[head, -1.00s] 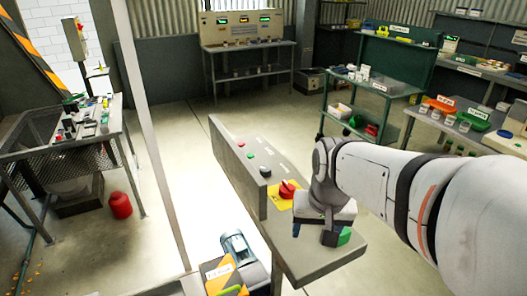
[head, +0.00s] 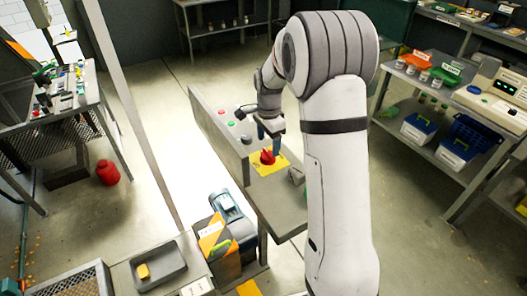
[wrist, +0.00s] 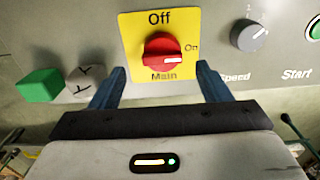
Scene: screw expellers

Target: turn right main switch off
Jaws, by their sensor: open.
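The main switch (head: 267,157) is a red rotary knob on a yellow plate (head: 270,166) on the sloped grey panel (head: 205,107). In the wrist view the switch (wrist: 160,52) has its white mark pointing right, towards "On"; "Off" is printed above it and "Main" below. My gripper (head: 270,138) is over the panel, close to the switch. In the wrist view my gripper (wrist: 160,72) is open and empty, with one blue finger to the left and one to the right of the knob, apart from it. I cannot tell the depth gap.
A grey speed dial (wrist: 248,35) and a green start button (wrist: 315,30) are to the right in the wrist view. A blue motor (head: 225,205) stands beside the panel.

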